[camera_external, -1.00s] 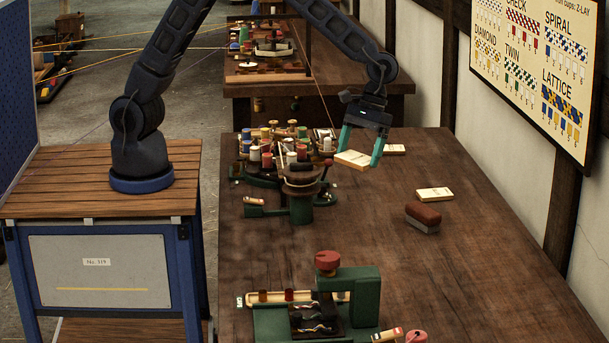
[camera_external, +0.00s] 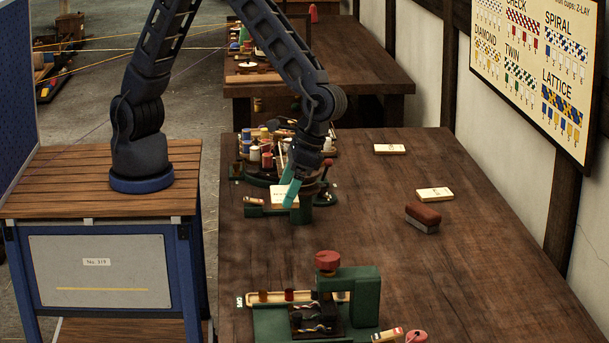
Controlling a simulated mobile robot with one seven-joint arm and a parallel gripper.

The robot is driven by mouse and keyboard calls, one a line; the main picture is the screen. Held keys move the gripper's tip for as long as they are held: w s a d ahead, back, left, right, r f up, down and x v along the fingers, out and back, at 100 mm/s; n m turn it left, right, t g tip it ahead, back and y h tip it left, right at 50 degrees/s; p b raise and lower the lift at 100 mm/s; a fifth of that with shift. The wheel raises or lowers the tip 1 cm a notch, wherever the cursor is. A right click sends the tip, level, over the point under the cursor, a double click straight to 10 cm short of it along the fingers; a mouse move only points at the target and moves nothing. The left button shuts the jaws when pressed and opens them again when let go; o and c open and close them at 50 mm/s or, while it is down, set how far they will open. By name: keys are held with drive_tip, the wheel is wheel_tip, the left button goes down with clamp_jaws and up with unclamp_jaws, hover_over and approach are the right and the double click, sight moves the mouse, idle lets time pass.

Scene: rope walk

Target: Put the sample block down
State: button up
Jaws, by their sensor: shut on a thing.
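My gripper (camera_external: 289,194) points down near the left edge of the long table (camera_external: 470,270), in front of the bobbin machine. It is shut on a pale cream block (camera_external: 279,196), whose marked face is turned towards the camera. The block is partly hidden by the teal fingers. It shows just above or against the green base of the machine (camera_external: 303,211); I cannot tell whether it touches it.
Two similar cream blocks (camera_external: 390,148) (camera_external: 434,194) lie flat on the table to the right. A red-brown brush-like block (camera_external: 423,217) lies near them. A green press (camera_external: 355,295) stands at the front.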

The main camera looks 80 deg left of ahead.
sight(284, 267)
wheel_tip(284, 267, down, 17)
drive_tip(key=shift+f, duration=0.1)
idle(0.5)
drive_tip(key=shift+f, duration=0.1)
drive_tip(key=o, duration=0.7)
drive_tip(key=shift+c, duration=0.2)
drive_tip(key=shift+o, duration=0.2)
